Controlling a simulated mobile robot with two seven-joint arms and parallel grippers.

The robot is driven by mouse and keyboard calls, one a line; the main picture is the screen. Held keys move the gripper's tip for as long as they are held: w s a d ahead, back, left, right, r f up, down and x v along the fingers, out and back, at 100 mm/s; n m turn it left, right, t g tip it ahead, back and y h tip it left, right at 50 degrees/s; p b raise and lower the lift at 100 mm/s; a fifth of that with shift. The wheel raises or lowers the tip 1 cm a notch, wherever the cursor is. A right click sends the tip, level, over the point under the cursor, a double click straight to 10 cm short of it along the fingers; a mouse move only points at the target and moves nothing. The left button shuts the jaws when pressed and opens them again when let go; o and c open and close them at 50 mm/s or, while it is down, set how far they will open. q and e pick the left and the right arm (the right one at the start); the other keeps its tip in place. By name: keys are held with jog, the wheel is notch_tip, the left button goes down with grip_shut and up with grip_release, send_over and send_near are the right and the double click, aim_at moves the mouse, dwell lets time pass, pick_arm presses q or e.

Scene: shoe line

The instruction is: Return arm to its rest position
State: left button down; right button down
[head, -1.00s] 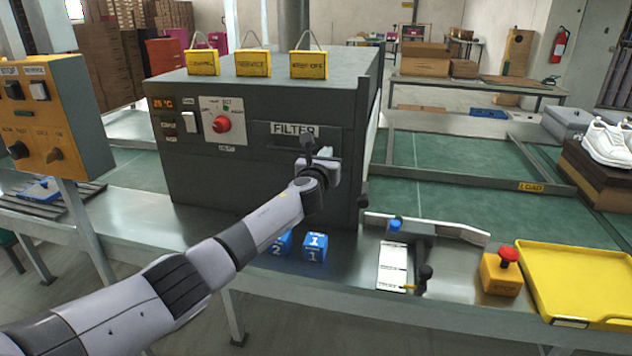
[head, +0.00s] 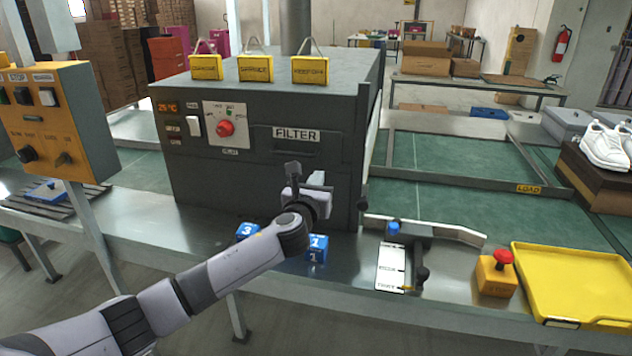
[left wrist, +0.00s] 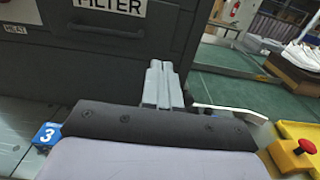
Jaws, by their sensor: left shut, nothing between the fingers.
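My left arm comes in from the lower left in the head view. Its gripper (head: 318,190) is in front of the dark grey machine, below the drawer labelled FILTER (head: 297,138). In the left wrist view the fingers (left wrist: 160,85) lie together, shut with nothing between them, pointing toward the machine front. My right gripper is not in view.
Blue numbered blocks (head: 317,249) sit on the metal bench just below my arm. A fixture with a white plate (head: 391,266), a red-topped yellow button box (head: 496,274) and a yellow tray (head: 588,318) stand to the right. A yellow control panel (head: 48,118) stands at left.

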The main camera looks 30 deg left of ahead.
pick_arm(q)
jog(key=s+d+f+n+g+h, duration=0.2)
jog(key=s+d+f+n, duration=0.4)
jog(key=f, duration=0.4)
jog(key=s+d+f+n+g+h, duration=0.25)
jog(key=s+f+n, duration=0.35)
jog(key=s+f, duration=0.3)
jog(key=s+d+f+n+g+h, duration=0.1)
jog(key=s+f+n, duration=0.3)
jog(key=s+n, duration=0.5)
jog(key=s+d+f+n+g, duration=0.1)
jog(key=s+f+n, duration=0.4)
jog(key=s+n, duration=0.5)
jog(key=s, duration=0.3)
jog(key=shift+d+h, duration=0.35)
jog(key=shift+d, duration=0.05)
jog(key=shift+g, duration=0.25)
